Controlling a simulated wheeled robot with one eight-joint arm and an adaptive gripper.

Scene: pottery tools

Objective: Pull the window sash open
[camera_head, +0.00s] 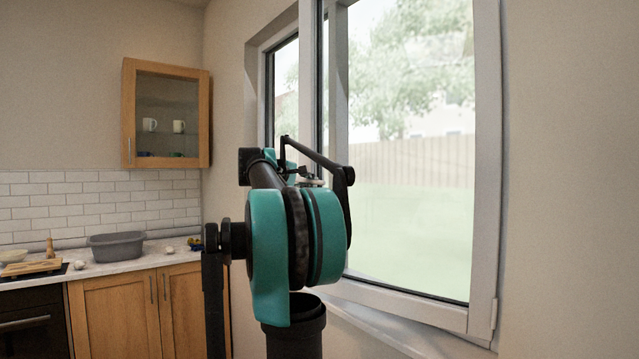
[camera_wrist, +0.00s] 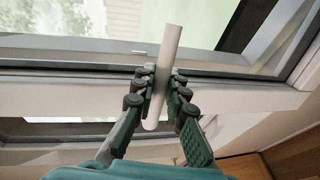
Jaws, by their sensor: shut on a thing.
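The window sash (camera_head: 484,150) is a white frame around a large pane, on the right side of the window. It seems to stand at a slight angle to the fixed frame, but my arm covers part of its left edge. In the wrist view, a white bar handle (camera_wrist: 169,45) stands out from the sash rail (camera_wrist: 220,96). My gripper (camera_wrist: 161,82) is shut on this handle, with a finger on each side and the bar's rounded end between them. In the head view my arm hides most of the grip.
A wall cabinet (camera_head: 166,115) with mugs hangs at the left. Below it a worktop carries a grey basin (camera_head: 116,245) over wooden cupboards (camera_head: 125,318). The window sill (camera_head: 370,325) runs under the sash. Bare wall (camera_head: 570,180) lies to the right.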

